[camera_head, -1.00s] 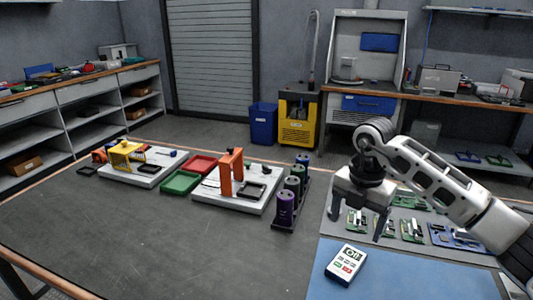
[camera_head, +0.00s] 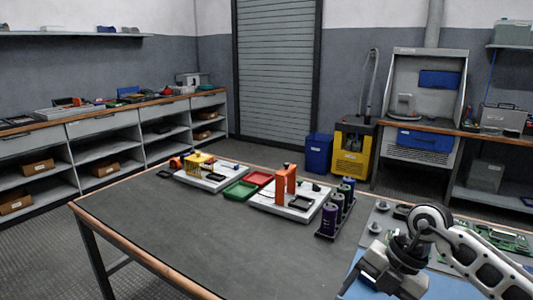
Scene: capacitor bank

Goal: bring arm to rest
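My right arm comes in from the lower right, with its gripper (camera_head: 396,280) low over the right part of the table, above the blue mat (camera_head: 440,288). The fingers are small and partly cut off by the lower edge, so their opening is unclear. My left gripper is not in view. A rack with several capacitors (camera_head: 330,219), purple, green and blue, stands on the table left of my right gripper, apart from it. A white board with an orange fixture (camera_head: 284,183) and one with a yellow fixture (camera_head: 200,165) stand farther left.
A green tray (camera_head: 239,192) and a red tray (camera_head: 259,178) lie between the boards. Green circuit boards (camera_head: 505,240) lie at the right beyond my arm. The dark table's (camera_head: 180,235) left and front area is clear. Shelving, a yellow machine (camera_head: 352,150) and a blue bin (camera_head: 318,153) stand behind.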

